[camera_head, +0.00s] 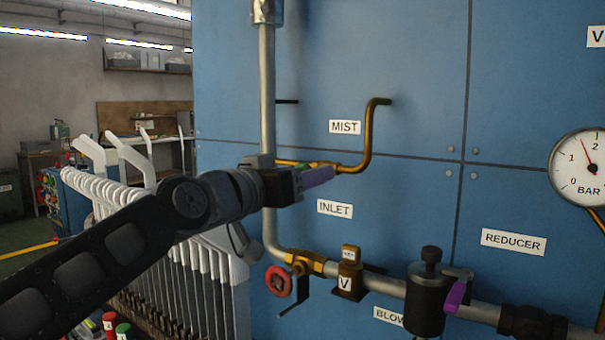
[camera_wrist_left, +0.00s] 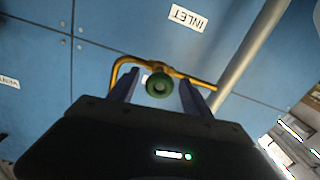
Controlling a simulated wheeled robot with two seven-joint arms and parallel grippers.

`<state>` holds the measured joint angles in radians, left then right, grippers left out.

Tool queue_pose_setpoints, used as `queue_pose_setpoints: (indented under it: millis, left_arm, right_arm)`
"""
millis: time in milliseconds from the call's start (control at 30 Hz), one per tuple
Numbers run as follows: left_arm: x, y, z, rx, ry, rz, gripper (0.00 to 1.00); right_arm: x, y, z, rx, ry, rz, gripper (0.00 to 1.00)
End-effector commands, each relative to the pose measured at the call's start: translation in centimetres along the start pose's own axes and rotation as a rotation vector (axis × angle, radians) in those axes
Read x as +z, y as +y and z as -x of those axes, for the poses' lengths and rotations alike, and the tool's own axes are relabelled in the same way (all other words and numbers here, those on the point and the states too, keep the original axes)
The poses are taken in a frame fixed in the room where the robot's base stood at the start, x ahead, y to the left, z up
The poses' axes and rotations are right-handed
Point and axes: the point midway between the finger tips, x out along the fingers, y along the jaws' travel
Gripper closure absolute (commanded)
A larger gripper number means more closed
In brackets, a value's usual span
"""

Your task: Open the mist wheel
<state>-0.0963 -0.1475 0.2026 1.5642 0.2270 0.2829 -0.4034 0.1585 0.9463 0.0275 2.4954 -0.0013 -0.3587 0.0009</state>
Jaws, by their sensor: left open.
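The mist wheel is a small green round handwheel (camera_wrist_left: 158,85) on a thin brass pipe (camera_wrist_left: 205,83). In the head view the wheel is mostly hidden behind my left gripper (camera_head: 318,174); only a bit of green shows below the MIST label (camera_head: 345,127). My left gripper is open, and in the wrist view its two fingers (camera_wrist_left: 158,92) stand either side of the wheel. A gap shows between the wheel and each finger. I cannot tell how far the fingertips reach along it. My right gripper is not in view.
A grey vertical pipe (camera_head: 267,100) runs close by my left gripper. Below are a red handwheel (camera_head: 279,281), a brass valve (camera_head: 350,272) and a purple lever (camera_head: 456,296). A pressure gauge (camera_head: 582,168) is at right. White sock forms (camera_head: 200,285) stand at left below my arm.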

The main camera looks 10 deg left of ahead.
Motion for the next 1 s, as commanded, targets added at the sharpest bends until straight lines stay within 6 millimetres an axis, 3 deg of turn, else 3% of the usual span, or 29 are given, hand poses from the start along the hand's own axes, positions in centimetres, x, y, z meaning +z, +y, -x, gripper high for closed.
queue_pose_setpoints:
  millis: [67, 733, 1000]
  left_arm:
    - [0.01, 0.01, 0.01, 0.000, 0.000, 0.000, 0.44]
    - [0.00, 0.01, 0.04, 0.000, 0.000, 0.000, 0.98]
    - [-0.01, 0.00, 0.04, 0.000, 0.000, 0.006, 1.00]
  right_arm:
    - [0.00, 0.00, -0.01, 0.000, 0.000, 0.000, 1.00]
    - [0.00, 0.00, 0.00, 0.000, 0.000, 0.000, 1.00]
    - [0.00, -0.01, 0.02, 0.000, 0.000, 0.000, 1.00]
